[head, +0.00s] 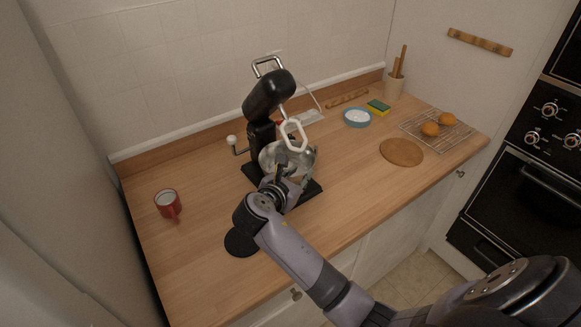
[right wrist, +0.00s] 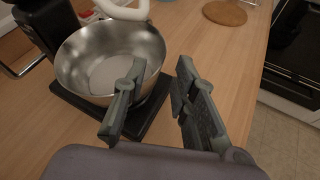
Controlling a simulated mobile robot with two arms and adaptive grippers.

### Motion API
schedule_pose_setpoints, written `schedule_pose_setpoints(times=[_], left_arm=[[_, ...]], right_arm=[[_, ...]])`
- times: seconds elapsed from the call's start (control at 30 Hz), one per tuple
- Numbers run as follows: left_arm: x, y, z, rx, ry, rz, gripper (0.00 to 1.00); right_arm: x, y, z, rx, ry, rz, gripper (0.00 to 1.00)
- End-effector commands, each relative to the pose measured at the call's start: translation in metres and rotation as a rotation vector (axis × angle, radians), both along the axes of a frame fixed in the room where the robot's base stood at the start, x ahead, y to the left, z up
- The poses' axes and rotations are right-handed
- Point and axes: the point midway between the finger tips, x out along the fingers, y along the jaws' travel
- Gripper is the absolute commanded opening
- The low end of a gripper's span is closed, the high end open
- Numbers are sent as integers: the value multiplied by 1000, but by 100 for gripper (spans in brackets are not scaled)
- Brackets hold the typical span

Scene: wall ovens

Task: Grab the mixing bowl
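The metal mixing bowl (head: 271,157) sits on the base of the black stand mixer (head: 262,130), under the raised mixer head and white beater. In the right wrist view the bowl (right wrist: 92,60) is empty and upright. My right gripper (right wrist: 161,68) is open at the bowl's near right side. One finger overlaps the bowl and the other is outside it, with the right part of the rim showing between them. I cannot tell whether either finger touches. In the head view my right gripper (head: 294,166) partly hides the bowl. My left gripper is not in view.
A red mug (head: 168,204) stands at the counter's left, and a black disc (head: 240,242) lies at the front. Right of the mixer are a blue dish (head: 357,117), a sponge (head: 378,106), a round board (head: 401,152) and a wire rack (head: 437,140) with oranges. The wooden counter (head: 190,260) is otherwise mostly clear.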

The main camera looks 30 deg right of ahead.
Motion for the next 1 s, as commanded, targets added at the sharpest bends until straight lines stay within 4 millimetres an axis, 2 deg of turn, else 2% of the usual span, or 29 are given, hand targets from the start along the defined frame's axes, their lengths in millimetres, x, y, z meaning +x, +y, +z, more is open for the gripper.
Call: schedule_pose_setpoints(times=[0.13, 0.37, 0.7, 1.0], left_arm=[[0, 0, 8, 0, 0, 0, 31], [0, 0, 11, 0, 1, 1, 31], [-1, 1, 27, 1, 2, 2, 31], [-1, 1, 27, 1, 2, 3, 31]], right_arm=[[14, -20, -8, -1, 0, -2, 26], [22, -31, -15, 1, 0, 0, 26], [42, -62, -37, 1, 0, -1, 26], [45, -67, -41, 2, -1, -1, 26]])
